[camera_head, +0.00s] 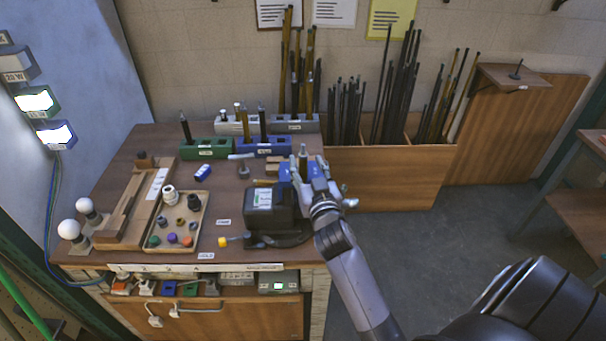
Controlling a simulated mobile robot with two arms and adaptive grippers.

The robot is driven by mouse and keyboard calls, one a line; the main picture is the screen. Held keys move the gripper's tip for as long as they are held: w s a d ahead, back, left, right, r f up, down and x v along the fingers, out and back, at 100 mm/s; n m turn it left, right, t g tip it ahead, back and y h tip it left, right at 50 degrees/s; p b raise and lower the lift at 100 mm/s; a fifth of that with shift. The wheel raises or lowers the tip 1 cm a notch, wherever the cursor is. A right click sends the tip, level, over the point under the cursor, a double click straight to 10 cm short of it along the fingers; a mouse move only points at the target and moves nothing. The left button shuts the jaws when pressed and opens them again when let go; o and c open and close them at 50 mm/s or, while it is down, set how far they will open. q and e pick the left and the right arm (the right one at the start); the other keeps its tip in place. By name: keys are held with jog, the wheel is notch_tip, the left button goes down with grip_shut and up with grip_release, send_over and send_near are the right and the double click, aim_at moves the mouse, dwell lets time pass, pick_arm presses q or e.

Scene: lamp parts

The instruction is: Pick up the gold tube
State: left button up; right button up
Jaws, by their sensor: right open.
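A few more yellowish tubes (460,80) stand in the bin's right part. My right gripper (303,172) is open over the table's right side, behind the black device. A short upright tube-like piece (303,155) shows between or just behind its fingers; its colour and whether it is touched cannot be told. The gripper is apart from the tall gold tubes. My left gripper is not in view.
Green (205,150), blue (262,147) and grey (293,124) holder blocks stand at the table's back, some with upright tubes. A black device (268,205) stands in front of my right gripper. A parts tray (180,240) and white bulbs (69,229) are at left.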

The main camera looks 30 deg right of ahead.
aim_at(304, 157)
jog(key=p+x, duration=0.2)
jog(key=x, duration=0.2)
jog(key=shift+w+d, duration=0.15)
jog(key=shift+w, duration=0.1)
jog(key=shift+w+d+f, duration=0.1)
jog(key=shift+w, duration=0.2)
jog(key=shift+s, duration=0.1)
jog(key=shift+c, duration=0.6)
grip_shut()
